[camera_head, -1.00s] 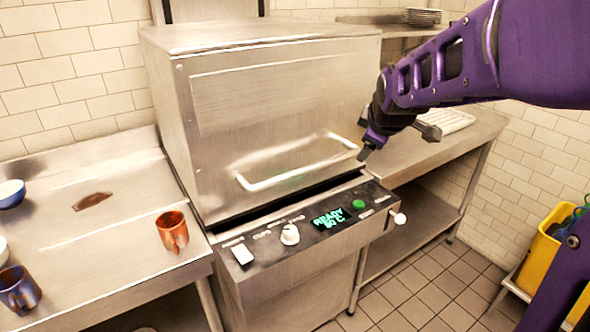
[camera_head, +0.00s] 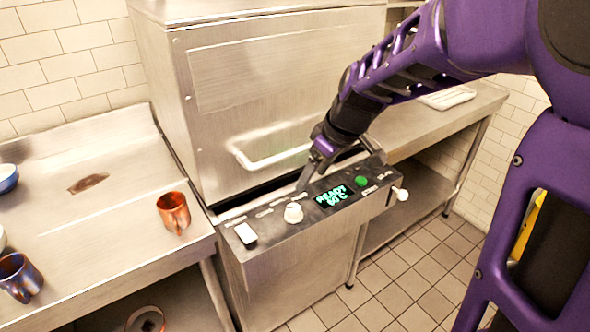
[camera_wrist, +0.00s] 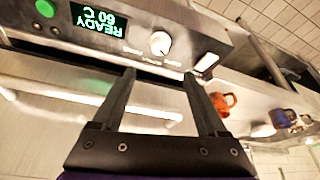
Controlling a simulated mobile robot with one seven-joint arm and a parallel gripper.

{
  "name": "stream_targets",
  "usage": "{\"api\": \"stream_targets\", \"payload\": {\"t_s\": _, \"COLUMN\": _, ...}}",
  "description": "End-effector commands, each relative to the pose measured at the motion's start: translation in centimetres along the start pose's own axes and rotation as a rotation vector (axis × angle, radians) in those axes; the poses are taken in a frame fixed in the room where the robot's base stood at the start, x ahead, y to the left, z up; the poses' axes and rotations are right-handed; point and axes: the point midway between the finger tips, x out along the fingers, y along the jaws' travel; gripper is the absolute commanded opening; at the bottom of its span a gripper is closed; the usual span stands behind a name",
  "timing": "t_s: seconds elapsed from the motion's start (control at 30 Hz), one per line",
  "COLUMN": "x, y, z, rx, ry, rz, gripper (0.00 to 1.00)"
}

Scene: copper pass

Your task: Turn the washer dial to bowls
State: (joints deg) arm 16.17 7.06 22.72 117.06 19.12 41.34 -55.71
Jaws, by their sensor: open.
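The washer (camera_head: 260,110) is a large steel box with a dark control panel along its front edge. The white washer dial (camera_head: 293,212) stands on the panel, left of the green display (camera_head: 334,196) that reads READY 60 C. The dial also shows in the wrist view (camera_wrist: 160,43), beyond the fingertips. Small labels sit behind the dial, too small to read. My gripper (camera_head: 306,184) is open, above the panel and a little behind and right of the dial. In the wrist view its two fingers (camera_wrist: 160,80) are apart with nothing between them.
A white rocker switch (camera_head: 246,234) is left of the dial, and a green button (camera_head: 361,181) is right of the display. The washer's handle bar (camera_head: 270,158) is close behind my gripper. A copper mug (camera_head: 173,212) stands on the left counter (camera_head: 110,240).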

Motion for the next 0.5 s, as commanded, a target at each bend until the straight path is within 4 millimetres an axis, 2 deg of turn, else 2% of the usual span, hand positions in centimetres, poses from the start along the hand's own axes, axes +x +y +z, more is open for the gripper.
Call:
{"api": "stream_targets", "payload": {"t_s": 0.03, "x": 1.4, "y": -0.1, "z": 0.1, "rx": -0.001, "ry": -0.003, "rz": -0.006, "gripper": 0.76}}
{"api": "stream_targets", "payload": {"t_s": 0.2, "x": 5.2, "y": -0.2, "z": 0.1, "rx": -0.001, "ry": -0.003, "rz": -0.006, "gripper": 0.76}}
{"api": "stream_targets", "payload": {"t_s": 0.5, "x": 11.1, "y": -0.1, "z": 0.1, "rx": -0.002, "ry": -0.002, "rz": -0.002, "gripper": 0.76}}
